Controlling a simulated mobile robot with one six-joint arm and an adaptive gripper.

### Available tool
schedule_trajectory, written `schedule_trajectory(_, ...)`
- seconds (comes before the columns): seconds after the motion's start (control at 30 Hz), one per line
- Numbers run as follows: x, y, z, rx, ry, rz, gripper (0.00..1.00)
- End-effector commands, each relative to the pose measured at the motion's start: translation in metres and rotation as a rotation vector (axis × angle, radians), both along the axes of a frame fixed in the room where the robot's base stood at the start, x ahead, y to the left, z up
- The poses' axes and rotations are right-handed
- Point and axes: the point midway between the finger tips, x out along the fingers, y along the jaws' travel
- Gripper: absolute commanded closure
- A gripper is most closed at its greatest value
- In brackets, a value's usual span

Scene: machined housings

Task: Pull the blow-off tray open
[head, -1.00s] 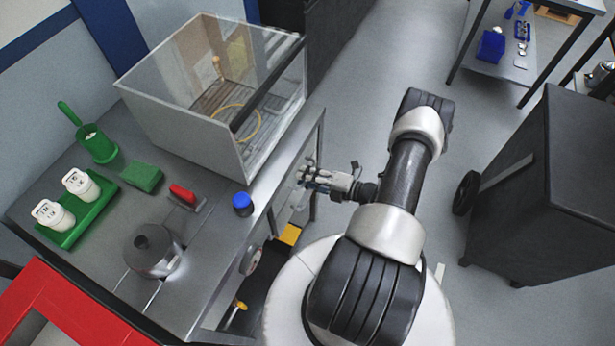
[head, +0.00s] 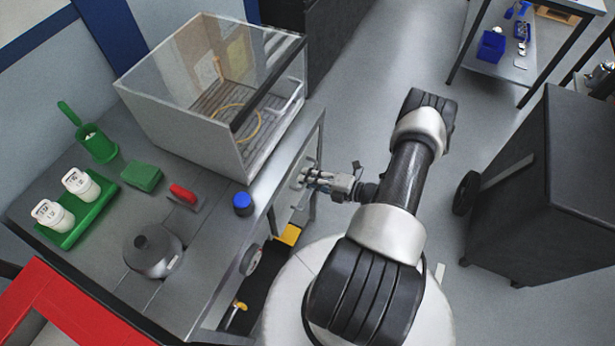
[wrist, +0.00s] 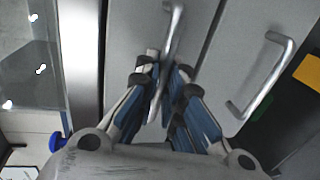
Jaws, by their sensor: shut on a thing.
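A grey drawer front (wrist: 140,25) with a metal bar handle (wrist: 174,50) fills the middle of the wrist view; I take it as the blow-off tray. My gripper (wrist: 163,85) is shut on this handle, with its blue-sided fingers on either side of the bar. The fingers cover the handle's lower part. In the head view my gripper (head: 310,178) is at the bench's right side, below the clear-walled box (head: 190,125). From above, the tray front is mostly hidden by the bench edge and my gripper, so how far it stands out is hard to tell.
A second front with its own handle (wrist: 262,80) lies to the right in the wrist view. A blue cap (head: 243,203) stands near the bench edge. A dark wheeled cabinet (head: 540,190) stands at right, with open floor between it and my arm.

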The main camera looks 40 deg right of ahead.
Motion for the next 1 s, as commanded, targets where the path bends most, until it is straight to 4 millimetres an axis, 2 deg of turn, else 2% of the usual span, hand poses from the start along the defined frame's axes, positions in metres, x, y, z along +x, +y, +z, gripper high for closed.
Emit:
schedule_trajectory(0.17,-0.024,-0.012,-0.001,-0.001,-0.001,-0.007,1.00)
schedule_trajectory(0.7,-0.160,-0.068,-0.003,-0.004,0.001,-0.006,1.00)
schedule_trajectory(0.83,-0.182,-0.077,-0.003,-0.004,0.002,-0.004,1.00)
schedule_trajectory(1.0,-0.199,-0.083,-0.001,-0.002,0.000,-0.002,1.00)
